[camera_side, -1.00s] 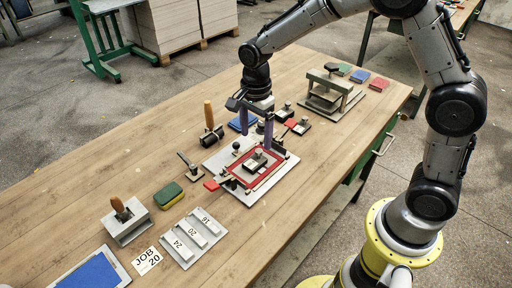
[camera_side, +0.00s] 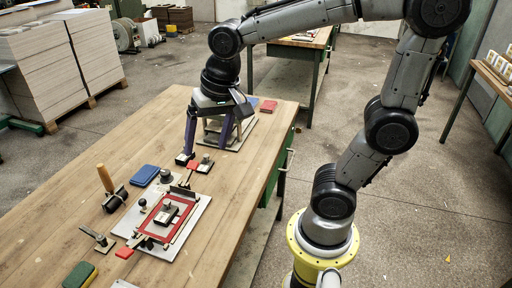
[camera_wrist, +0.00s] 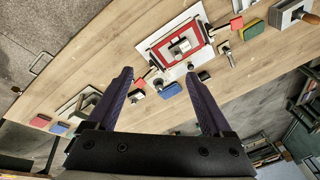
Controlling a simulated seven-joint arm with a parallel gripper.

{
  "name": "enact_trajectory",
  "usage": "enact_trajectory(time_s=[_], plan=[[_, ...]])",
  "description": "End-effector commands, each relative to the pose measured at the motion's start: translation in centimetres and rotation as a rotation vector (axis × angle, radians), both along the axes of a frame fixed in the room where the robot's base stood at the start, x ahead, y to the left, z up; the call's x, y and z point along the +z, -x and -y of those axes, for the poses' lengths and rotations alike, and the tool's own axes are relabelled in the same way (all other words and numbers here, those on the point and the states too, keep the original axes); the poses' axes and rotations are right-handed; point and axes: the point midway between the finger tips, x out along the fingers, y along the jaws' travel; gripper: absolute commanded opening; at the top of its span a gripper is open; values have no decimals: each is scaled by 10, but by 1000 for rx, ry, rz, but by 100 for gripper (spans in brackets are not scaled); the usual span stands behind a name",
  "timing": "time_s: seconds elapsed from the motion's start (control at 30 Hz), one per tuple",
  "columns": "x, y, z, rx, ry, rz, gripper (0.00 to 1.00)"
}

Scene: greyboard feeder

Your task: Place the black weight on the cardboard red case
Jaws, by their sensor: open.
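The red case (camera_side: 183,228) shows as a red frame around a pale inner area, lying on a light metal plate (camera_side: 199,227). A black weight (camera_side: 166,214) with a grey top and a small handle rests inside it. The wrist view also shows the red case (camera_wrist: 160,57) and the weight (camera_wrist: 180,46) near its middle. My gripper (camera_side: 205,151) is open and empty, beyond the plate at the table's far end, apart from the weight. In the wrist view, my gripper (camera_wrist: 160,72) has its purple fingers spread wide.
Small dark weights (camera_side: 205,164) and a small red block (camera_side: 193,166) lie near my fingers. A press-like stand (camera_side: 238,133) is partly hidden behind my gripper. A blue pad (camera_side: 145,174), a roller (camera_side: 115,199) and a green-yellow sponge (camera_side: 79,275) lie along the left side.

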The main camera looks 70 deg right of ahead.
Motion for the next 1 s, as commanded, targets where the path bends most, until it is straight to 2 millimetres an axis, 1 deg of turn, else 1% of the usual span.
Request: enact_trajectory(time_s=[0.03,0.1,0.2,0.33,0.4,0.5,1.0], plan=[[6,21,3,95,31,44,84],[8,46,7,237,83,90,84],[6,74,10,406,158,146,84],[1,97,12,554,231,190,84],[-2,103,13,599,255,201,84],[-3,107,13,628,270,207,84],[-3,107,13,631,271,206,84]])
